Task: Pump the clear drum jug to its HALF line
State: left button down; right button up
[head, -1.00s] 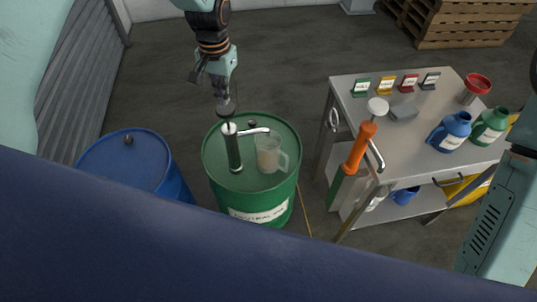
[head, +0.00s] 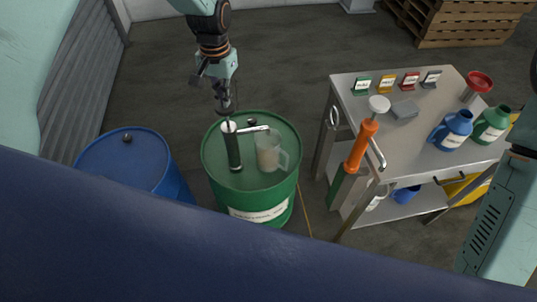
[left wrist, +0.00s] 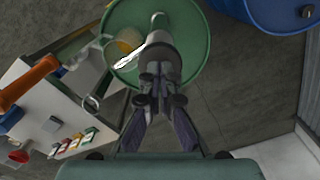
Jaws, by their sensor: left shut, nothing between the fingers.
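The clear jug (head: 268,155) stands on top of the green drum (head: 250,206), under the spout of a dark hand pump (head: 233,152) with a silver collar. The jug also shows in the left wrist view (left wrist: 124,43), with a brownish tint inside; its level and line are too small to read. My left gripper (head: 223,106) is shut and empty, pointing down just above the pump's top end. In the left wrist view its fingers (left wrist: 158,88) overlap the dark pump top, and I cannot tell whether they touch. My right gripper is out of view.
A steel cart (head: 395,130) stands right of the drum, with a blue jug (head: 451,131), a green jug (head: 490,125), a red funnel (head: 477,86) and small coloured signs. An orange-handled tool (head: 361,146) stands at its near edge. A blue drum (head: 130,165) is at left.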

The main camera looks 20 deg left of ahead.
pick_arm(q)
jog(key=shift+f, duration=0.55)
jog(key=shift+f+b, duration=0.35)
jog(key=shift+b, duration=0.1)
jog(key=shift+s+f+b, duration=0.1)
jog(key=shift+f+b, duration=1.15)
jog(key=shift+f, duration=0.9)
jog(key=shift+r+p, duration=3.1)
jog(key=shift+r, duration=0.8)
